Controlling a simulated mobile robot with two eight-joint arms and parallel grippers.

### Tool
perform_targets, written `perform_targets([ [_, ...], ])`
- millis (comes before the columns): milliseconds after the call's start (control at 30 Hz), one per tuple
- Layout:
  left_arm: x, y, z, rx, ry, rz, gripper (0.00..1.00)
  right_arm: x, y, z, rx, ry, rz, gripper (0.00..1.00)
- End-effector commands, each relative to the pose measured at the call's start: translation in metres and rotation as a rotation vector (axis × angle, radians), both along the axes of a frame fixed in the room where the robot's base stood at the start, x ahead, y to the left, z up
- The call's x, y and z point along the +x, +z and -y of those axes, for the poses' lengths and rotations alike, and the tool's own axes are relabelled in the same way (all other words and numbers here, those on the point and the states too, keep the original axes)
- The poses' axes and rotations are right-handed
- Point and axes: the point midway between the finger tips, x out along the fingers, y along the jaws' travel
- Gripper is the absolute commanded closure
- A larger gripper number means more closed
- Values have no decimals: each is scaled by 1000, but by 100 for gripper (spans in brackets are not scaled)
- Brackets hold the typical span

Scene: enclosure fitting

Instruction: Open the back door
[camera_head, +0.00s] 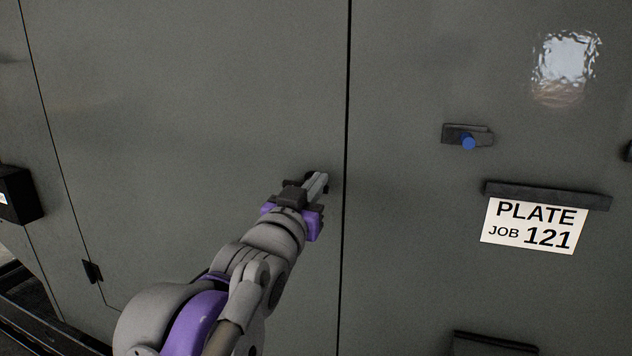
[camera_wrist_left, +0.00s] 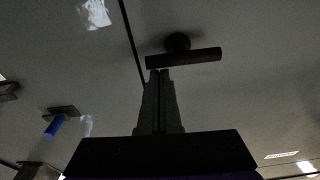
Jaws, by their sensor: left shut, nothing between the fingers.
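The back door (camera_head: 190,110) is a tall grey panel, closed flush, with a thin dark seam along its right edge. In the left wrist view a black T-shaped handle (camera_wrist_left: 184,58) stands out from the grey panel. My left gripper (camera_head: 318,184) is in front of the door, just left of the seam, and mostly covers the handle in the head view. In the left wrist view its fingers (camera_wrist_left: 160,76) are together and empty, with the tips right by the handle bar; I cannot tell whether they touch it. My right gripper is not in view.
Right of the seam, the grey panel carries a latch with a blue knob (camera_head: 468,142) and a dark ledge (camera_head: 547,196) above a "PLATE JOB 121" card (camera_head: 534,226). A small hinge-like block (camera_head: 92,271) and a black box (camera_head: 18,194) are at left.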

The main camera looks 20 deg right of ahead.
Motion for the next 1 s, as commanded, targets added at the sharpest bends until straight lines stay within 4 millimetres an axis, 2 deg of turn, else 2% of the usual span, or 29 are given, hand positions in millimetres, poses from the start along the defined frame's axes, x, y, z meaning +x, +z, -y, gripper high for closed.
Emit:
perform_targets([
  [1000, -2, -6, 2, 196, 1, 132, 100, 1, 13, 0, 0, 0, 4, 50],
])
